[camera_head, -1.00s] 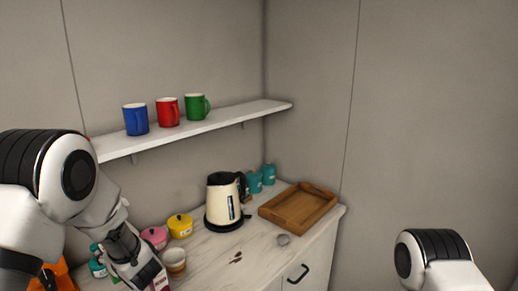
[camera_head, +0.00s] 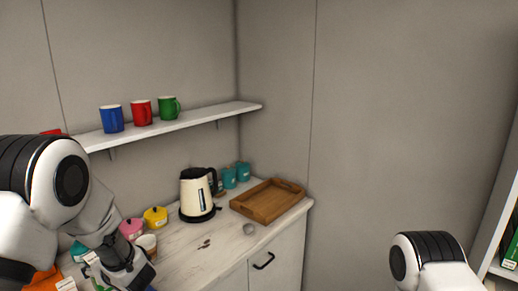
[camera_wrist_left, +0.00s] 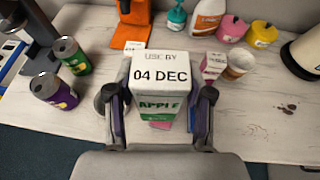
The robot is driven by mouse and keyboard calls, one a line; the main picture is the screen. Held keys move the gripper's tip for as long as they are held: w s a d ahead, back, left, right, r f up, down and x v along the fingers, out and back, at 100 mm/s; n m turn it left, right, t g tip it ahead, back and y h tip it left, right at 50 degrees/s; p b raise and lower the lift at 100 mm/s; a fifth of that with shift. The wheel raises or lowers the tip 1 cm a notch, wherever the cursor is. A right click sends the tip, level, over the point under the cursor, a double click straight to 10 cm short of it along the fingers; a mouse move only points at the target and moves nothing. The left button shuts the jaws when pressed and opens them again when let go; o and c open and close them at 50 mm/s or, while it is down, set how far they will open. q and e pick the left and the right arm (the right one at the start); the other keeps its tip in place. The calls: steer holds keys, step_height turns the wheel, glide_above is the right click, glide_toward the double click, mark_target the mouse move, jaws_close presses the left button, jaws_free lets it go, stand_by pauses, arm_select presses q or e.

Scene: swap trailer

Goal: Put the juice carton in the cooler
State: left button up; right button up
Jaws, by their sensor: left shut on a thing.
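My left gripper (camera_wrist_left: 160,108) is shut on the juice carton (camera_wrist_left: 161,76), a white box with green "APPLE" lettering and a "USE BY 04 DEC" top. The carton is upright between the fingers in the left wrist view, over the counter. I cannot tell how high it is held. In the head view my left gripper (camera_head: 138,276) is at the lower left, over the near counter, with the carton mostly hidden or out of frame. My right gripper is out of view; only part of my right arm shows. No cooler is in view.
The counter (camera_wrist_left: 265,115) holds a green can (camera_wrist_left: 72,55), a purple can (camera_wrist_left: 54,89), a cup (camera_wrist_left: 237,65), a pink carton (camera_wrist_left: 213,65) and a kettle (camera_head: 196,192). A wooden tray (camera_head: 268,200) lies at its far end. Mugs stand on the wall shelf (camera_head: 190,122). Shelving (camera_head: 493,235) shows at right.

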arm_select(q)
steer(key=s+a+f+n+g+y+b, duration=0.1)
steer(key=s+f+n+g, duration=0.45)
steer(key=s, duration=0.25)
steer(key=s+a+f+n+g+y+b, duration=0.1)
steer(key=s+a+f+n+g, duration=0.1)
steer(key=s+f+n+g, duration=0.5)
steer(key=s+d+f+n+g+h+b, duration=0.1)
steer(key=s+d+n+g+h, duration=0.35)
steer(key=s, duration=0.25)
steer(key=s+d+f+n+g+h, duration=0.2)
steer(key=s+d+n+g+h, duration=0.15)
steer(key=s+d, duration=0.35)
steer(key=w+d+r+n+t+h+b, duration=0.2)
steer(key=d+n+t+h, duration=0.3)
steer(key=d+n+h, duration=1)
steer(key=w+a+f+n+t+b, duration=0.1)
steer(key=w+a+n+t, duration=0.1)
steer(key=w+n+t, duration=0.4)
steer(key=w+a+f+n+t+h, duration=0.1)
steer(key=w+a+f+n+t, duration=0.1)
steer(key=w+n+t, duration=0.5)
steer(key=n+t, duration=0.1)
steer(key=t, duration=0.1)
steer(key=shift+w+f+t+b, duration=0.25)
steer(key=shift+f+t+b, duration=0.05)
steer(key=shift+t+b, duration=0.05)
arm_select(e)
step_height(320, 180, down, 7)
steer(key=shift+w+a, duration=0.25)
